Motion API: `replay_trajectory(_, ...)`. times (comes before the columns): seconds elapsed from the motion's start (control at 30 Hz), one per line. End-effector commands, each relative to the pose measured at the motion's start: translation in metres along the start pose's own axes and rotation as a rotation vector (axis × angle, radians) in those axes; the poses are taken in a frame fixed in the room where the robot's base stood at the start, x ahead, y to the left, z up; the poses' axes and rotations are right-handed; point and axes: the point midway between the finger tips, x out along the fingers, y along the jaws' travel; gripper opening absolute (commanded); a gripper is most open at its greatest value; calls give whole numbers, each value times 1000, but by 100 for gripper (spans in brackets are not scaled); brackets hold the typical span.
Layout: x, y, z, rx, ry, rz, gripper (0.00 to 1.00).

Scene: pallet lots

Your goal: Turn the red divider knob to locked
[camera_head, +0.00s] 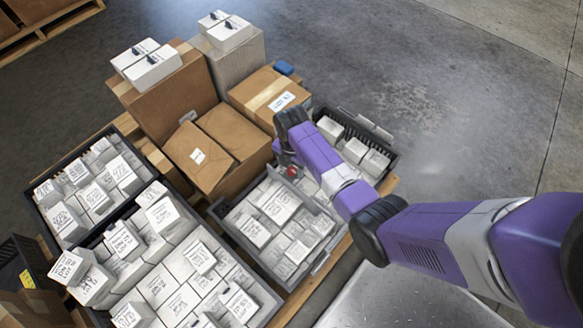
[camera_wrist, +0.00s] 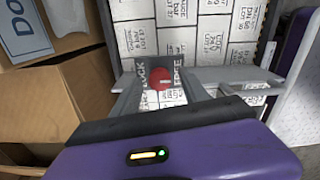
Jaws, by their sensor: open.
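The red divider knob (camera_wrist: 159,79) is round and sits on a dark plate (camera_wrist: 179,68) in the wrist view. The plate reads LOCK on the left and what looks like FREE on the right. A small pale mark shows on the knob, but I cannot tell its exact setting. My gripper (camera_wrist: 160,86) is open, with a grey finger to each side of the knob; I cannot tell whether they touch it. In the head view the red knob (camera_head: 292,171) shows at the divider of a grey crate (camera_head: 322,266), just below my gripper's dark end.
White labelled boxes fill the crate on both sides of the divider. Cardboard boxes (camera_head: 235,140) stand close on the left, and one carton (camera_wrist: 63,102) is near my gripper. More crates of white boxes (camera_head: 160,285) lie at lower left. Open floor (camera_head: 450,90) is at upper right.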

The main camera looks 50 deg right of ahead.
Motion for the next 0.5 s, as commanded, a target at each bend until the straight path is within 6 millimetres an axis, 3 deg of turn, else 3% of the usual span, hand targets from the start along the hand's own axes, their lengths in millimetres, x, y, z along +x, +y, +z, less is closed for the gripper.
replay_trajectory(0.1, 0, 0, 0, 0, 0, 0, 52)
replay_trajectory(0.37, 0, 0, 0, 0, 0, 0, 1)
replay_trajectory(0.5, -1, 0, 0, 2, 0, 0, 0)
